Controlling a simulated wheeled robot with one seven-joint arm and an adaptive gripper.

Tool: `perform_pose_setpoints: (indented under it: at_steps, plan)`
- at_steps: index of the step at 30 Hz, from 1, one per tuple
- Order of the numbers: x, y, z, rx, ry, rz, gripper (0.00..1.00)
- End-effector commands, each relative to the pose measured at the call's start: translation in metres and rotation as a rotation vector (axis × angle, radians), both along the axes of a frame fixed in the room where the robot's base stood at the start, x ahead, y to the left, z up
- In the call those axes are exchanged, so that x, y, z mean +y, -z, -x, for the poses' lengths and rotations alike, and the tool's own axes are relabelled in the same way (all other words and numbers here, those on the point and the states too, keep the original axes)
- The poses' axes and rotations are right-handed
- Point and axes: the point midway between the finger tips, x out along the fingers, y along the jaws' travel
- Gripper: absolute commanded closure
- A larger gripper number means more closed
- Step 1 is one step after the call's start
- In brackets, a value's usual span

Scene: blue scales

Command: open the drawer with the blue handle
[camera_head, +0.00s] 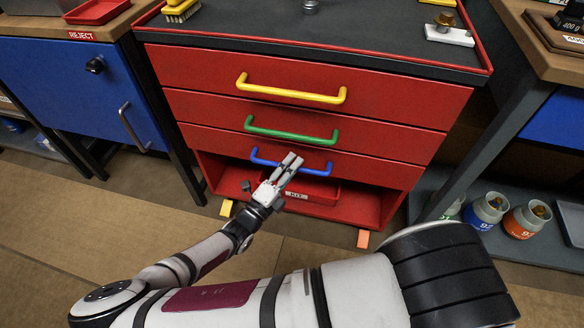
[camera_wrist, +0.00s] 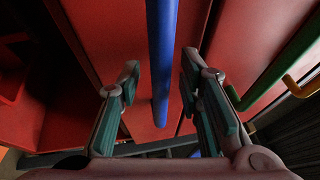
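The red cabinet has a stack of three drawers with yellow, green and blue handles. The lowest of these drawers (camera_head: 375,170) carries the blue handle (camera_head: 259,159) and looks shut, in line with the drawers above. I cannot tell how deep the handle sits between the fingertips.
The green handle (camera_head: 290,131) and yellow handle (camera_head: 290,92) are just above. Below is an open shelf with a red bin (camera_head: 322,192). A blue cabinet (camera_head: 70,75) stands left; a bench with several small gas canisters (camera_head: 487,210) below stands right. Floor in front is clear.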

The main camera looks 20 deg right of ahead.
Motion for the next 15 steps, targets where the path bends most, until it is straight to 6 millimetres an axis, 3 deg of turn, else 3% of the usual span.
perform_pose_setpoints:
  at_steps: [7, 8, 12, 15]
  plan:
    - [-0.0009, -0.0004, -0.0004, 0.000, 0.000, 0.000, 0.67]
    - [-0.0009, -0.0004, -0.0004, 0.000, 0.000, 0.000, 0.69]
    - [-0.0007, -0.0003, -0.0003, 0.000, 0.000, 0.000, 1.00]
    - [-0.0006, -0.0002, -0.0003, 0.000, 0.000, 0.000, 1.00]
